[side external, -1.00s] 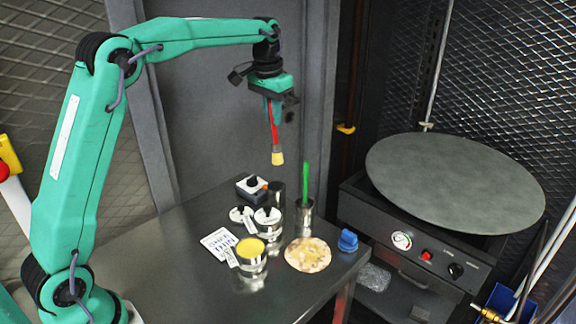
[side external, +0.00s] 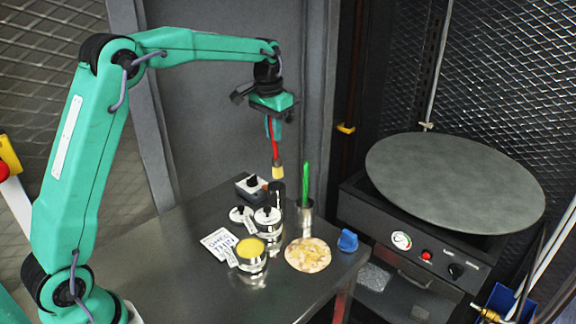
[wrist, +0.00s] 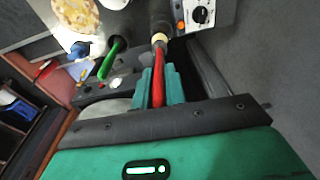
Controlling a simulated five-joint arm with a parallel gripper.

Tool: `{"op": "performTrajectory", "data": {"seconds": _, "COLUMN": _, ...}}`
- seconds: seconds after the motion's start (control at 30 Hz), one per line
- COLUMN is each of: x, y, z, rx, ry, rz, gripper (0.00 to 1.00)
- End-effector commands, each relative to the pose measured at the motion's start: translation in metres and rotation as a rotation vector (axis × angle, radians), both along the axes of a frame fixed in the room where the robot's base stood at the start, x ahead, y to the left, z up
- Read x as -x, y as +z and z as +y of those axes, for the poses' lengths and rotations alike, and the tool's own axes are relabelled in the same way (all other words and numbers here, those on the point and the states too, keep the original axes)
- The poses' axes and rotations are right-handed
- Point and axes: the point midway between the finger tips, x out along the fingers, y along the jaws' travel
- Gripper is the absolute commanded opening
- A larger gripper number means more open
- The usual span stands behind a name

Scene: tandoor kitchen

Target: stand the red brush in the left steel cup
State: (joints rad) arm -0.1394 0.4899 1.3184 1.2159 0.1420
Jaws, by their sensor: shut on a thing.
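My gripper (side external: 273,116) is shut on the handle of the red brush (side external: 275,140), which hangs nearly upright with its pale bristles down. The bristles are just above or at the mouth of the left steel cup (side external: 277,195), which looks dark; I cannot tell whether they are inside the rim. In the wrist view the red brush (wrist: 158,85) runs between the two green fingers, with its pale end in front of a dark cylinder. The right steel cup (side external: 304,213) holds a green brush (side external: 306,182) standing up.
A black-and-white box with a knob (side external: 251,187) stands close to the left cup. Lidded tins (side external: 267,220), a cup of yellow stuff (side external: 251,257), a flatbread (side external: 308,255) and a blue object (side external: 347,240) are nearer the front. The table's left part is clear.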

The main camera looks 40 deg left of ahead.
Motion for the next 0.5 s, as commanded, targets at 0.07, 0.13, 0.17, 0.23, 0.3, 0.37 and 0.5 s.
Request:
{"op": "performTrajectory", "data": {"seconds": 0.07, "x": 0.0, "y": -0.005, "z": 0.0, "rx": 0.0, "ry": 0.0, "rz": 0.002, "gripper": 0.0}}
{"op": "performTrajectory", "data": {"seconds": 0.13, "x": 0.0, "y": -0.01, "z": 0.0, "rx": 0.0, "ry": 0.0, "rz": 0.002, "gripper": 0.0}}
{"op": "performTrajectory", "data": {"seconds": 0.17, "x": 0.0, "y": -0.012, "z": 0.0, "rx": 0.0, "ry": 0.0, "rz": 0.002, "gripper": 0.0}}
{"op": "performTrajectory", "data": {"seconds": 0.23, "x": 0.0, "y": -0.016, "z": 0.0, "rx": 0.0, "ry": 0.0, "rz": 0.002, "gripper": 0.0}}
{"op": "performTrajectory", "data": {"seconds": 0.3, "x": 0.0, "y": -0.021, "z": 0.0, "rx": 0.0, "ry": 0.0, "rz": 0.002, "gripper": 0.0}}
{"op": "performTrajectory", "data": {"seconds": 0.37, "x": 0.0, "y": -0.025, "z": 0.0, "rx": 0.0, "ry": 0.0, "rz": 0.002, "gripper": 0.0}}
{"op": "performTrajectory", "data": {"seconds": 0.5, "x": 0.0, "y": -0.033, "z": 0.0, "rx": 0.0, "ry": 0.0, "rz": 0.001, "gripper": 0.0}}
